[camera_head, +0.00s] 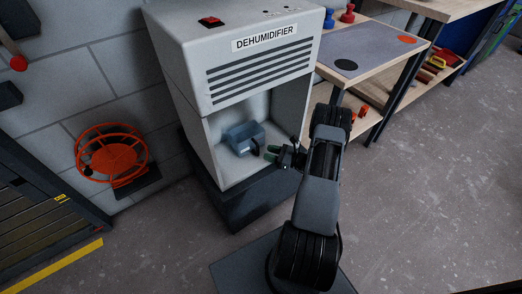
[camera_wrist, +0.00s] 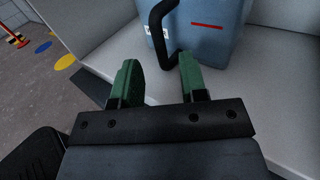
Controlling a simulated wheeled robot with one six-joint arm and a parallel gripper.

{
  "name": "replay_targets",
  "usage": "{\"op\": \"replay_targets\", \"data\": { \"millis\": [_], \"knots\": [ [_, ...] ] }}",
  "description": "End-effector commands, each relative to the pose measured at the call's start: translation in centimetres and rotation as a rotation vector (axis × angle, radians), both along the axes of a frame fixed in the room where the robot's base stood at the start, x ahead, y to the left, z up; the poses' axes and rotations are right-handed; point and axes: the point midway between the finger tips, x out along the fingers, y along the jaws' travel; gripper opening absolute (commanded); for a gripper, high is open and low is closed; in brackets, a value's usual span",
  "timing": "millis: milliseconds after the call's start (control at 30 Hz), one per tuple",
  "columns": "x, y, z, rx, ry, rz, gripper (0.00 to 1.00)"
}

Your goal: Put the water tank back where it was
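The water tank (camera_head: 242,136) is a blue-grey box with a dark handle. It stands inside the open bay of the dehumidifier (camera_head: 238,60), toward the left of the bay floor. In the wrist view the tank (camera_wrist: 208,38) shows a red line, a white label and its black bent handle (camera_wrist: 158,30). My gripper (camera_head: 270,153) is at the bay's front opening, to the right of the tank. In the wrist view its green fingers (camera_wrist: 160,75) are apart with nothing clamped between them. The handle's lower end lies just beyond the fingertips. Whether it touches a finger I cannot tell.
The bay's pale floor (camera_wrist: 270,100) is bare around the tank. An orange wheel (camera_head: 110,155) is on the wall at left. A bench (camera_head: 375,50) stands to the right, with a grey mat and red and blue knobs. The floor at right is clear.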

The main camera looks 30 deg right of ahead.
Motion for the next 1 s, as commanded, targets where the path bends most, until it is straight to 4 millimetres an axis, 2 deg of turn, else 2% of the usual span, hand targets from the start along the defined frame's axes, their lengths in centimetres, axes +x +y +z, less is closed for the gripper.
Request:
{"op": "replay_targets", "data": {
  "millis": [100, 300, 433, 533, 667, 767, 900, 1000],
  "knots": [
    [-1.7, -1.6, 0.1, 0.001, -0.001, -0.003, 0.39],
    [-3.9, -3.5, 0.0, 0.001, -0.001, -0.002, 0.39],
    [-4.7, -4.2, 0.1, -0.004, -0.001, 0.004, 0.39],
    [-4.6, -3.6, 1.2, -0.039, -0.002, 0.054, 0.39],
    [-3.8, -0.4, 4.8, -0.176, -0.009, 0.236, 0.39],
    [-3.8, 3.7, 8.7, -0.354, -0.026, 0.45, 0.39],
    [-5.7, 9.4, 13.7, -0.657, -0.087, 0.771, 0.39],
    [-8.0, 12.5, 16.6, -0.89, -0.16, 0.98, 0.39]
  ]
}}
